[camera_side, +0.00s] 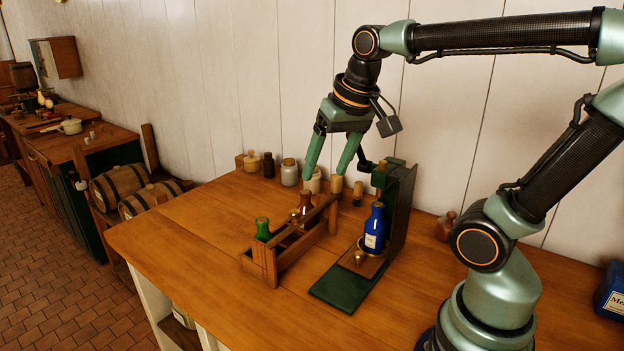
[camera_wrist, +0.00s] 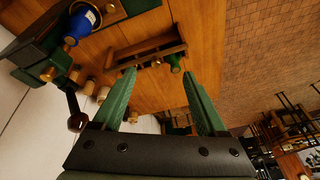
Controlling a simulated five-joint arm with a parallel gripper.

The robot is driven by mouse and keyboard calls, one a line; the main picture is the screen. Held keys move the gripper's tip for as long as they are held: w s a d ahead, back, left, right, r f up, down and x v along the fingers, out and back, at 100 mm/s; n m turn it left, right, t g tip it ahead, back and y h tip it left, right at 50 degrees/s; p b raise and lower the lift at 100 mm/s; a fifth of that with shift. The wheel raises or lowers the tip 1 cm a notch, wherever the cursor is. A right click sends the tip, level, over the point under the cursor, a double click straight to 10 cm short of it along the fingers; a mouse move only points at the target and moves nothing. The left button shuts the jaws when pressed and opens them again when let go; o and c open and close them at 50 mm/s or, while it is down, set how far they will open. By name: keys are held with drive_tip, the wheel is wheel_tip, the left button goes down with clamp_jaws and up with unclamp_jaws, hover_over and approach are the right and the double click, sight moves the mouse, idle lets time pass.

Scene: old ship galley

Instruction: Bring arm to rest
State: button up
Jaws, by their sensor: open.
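My gripper (camera_side: 325,165) hangs from my arm above the back of the wooden table, with its two green fingers spread and nothing between them. In the wrist view the fingers (camera_wrist: 158,85) are also apart. A wooden rack (camera_side: 268,265) stands below and in front of it, holding a green bottle (camera_side: 263,230) and a red-brown bottle (camera_side: 306,203). The green bottle also shows in the wrist view (camera_wrist: 175,65). A blue bottle (camera_side: 375,232) with a white label stands upright on a dark green stand (camera_side: 335,288) to the right. My gripper touches none of these.
Jars and corks line the wall, among them a white jar (camera_side: 289,172) and a dark jar (camera_side: 268,165). A brown stoppered bottle (camera_side: 446,226) stands near my base. A blue container (camera_side: 611,291) is at the right edge. The table's front left (camera_side: 185,245) is clear.

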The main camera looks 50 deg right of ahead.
drive_tip(key=a+f+n, duration=0.1)
drive_tip(key=s+a+f+n+t, duration=0.1)
drive_tip(key=n, duration=0.1)
drive_tip(key=s+a+f+n, duration=0.1)
drive_tip(key=shift+a+n+y, duration=0.3)
drive_tip(key=shift+a+n, duration=0.1)
